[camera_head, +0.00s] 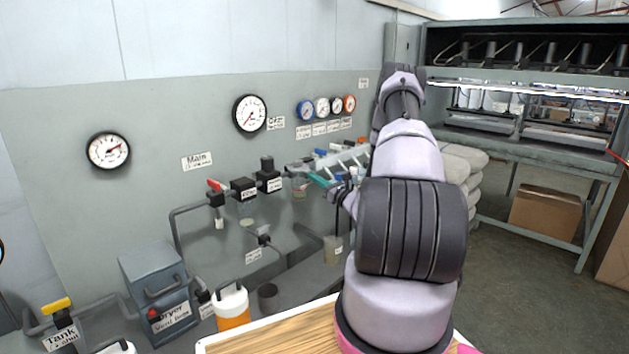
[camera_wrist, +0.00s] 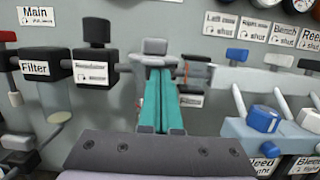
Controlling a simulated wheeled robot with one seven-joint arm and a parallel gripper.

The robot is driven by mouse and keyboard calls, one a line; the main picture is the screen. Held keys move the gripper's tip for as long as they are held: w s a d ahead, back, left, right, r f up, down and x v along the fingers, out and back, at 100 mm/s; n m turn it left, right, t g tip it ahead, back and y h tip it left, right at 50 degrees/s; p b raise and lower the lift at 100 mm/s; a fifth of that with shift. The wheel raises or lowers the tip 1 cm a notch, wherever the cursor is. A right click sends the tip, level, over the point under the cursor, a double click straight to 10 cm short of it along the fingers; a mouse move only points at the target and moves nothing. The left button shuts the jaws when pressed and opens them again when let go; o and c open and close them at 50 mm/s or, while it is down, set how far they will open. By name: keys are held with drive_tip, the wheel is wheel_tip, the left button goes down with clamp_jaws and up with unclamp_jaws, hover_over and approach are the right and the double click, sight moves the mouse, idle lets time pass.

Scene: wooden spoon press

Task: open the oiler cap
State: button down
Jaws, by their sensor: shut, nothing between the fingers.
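A grey knob-like cap (camera_wrist: 154,47), which looks like the oiler cap, sits on a grey fitting in the wall row, right of the regulator block. The oiler's clear bowl (camera_head: 300,188) shows in the head view below the fitting. My gripper (camera_wrist: 158,72) has long teal fingers lying side by side, shut with nothing between them. Its tips reach the front of the grey cap; I cannot tell whether they touch it. In the head view my gripper (camera_head: 318,180) is at the oiler, and its fingers hide part of the fitting.
The filter block (camera_head: 243,188) and regulator block (camera_head: 268,176) are close on the left. A manifold (camera_wrist: 270,80) with pipes and a blue-knobbed valve (camera_wrist: 263,119) crowds the right. Gauges (camera_head: 323,107) hang on the wall above. A wooden table top (camera_head: 280,335) is below.

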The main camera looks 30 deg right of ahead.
drive_tip(key=shift+r+g, duration=0.4)
drive_tip(key=shift+r, duration=0.05)
wheel_tip(320, 180, up, 8)
drive_tip(key=r+g+h, duration=0.1)
drive_tip(key=g+h, duration=0.2)
drive_tip(key=g, duration=0.4)
hover_over(304, 168)
drive_tip(key=s+d, duration=0.1)
drive_tip(key=s, duration=0.2)
drive_tip(key=shift+w+d+f, duration=0.15)
drive_tip(key=shift+w+f, duration=0.05)
drive_tip(key=shift+f, duration=0.05)
drive_tip(key=w+r, duration=0.1)
drive_tip(key=w+a+r, duration=0.1)
drive_tip(key=w+r, duration=0.1)
drive_tip(key=shift+w+a+r+g, duration=0.1)
drive_tip(key=shift+w+a+r, duration=0.1)
drive_tip(key=shift+w, duration=0.3)
drive_tip(key=shift+w+a+r+g, duration=0.15)
drive_tip(key=shift+w+r, duration=0.1)
drive_tip(key=shift+w, duration=0.25)
drive_tip(key=shift+w+a+r+g, duration=0.1)
drive_tip(key=shift+w+a+r, duration=0.1)
drive_tip(key=shift+w, duration=0.3)
drive_tip(key=shift+r, duration=0.1)
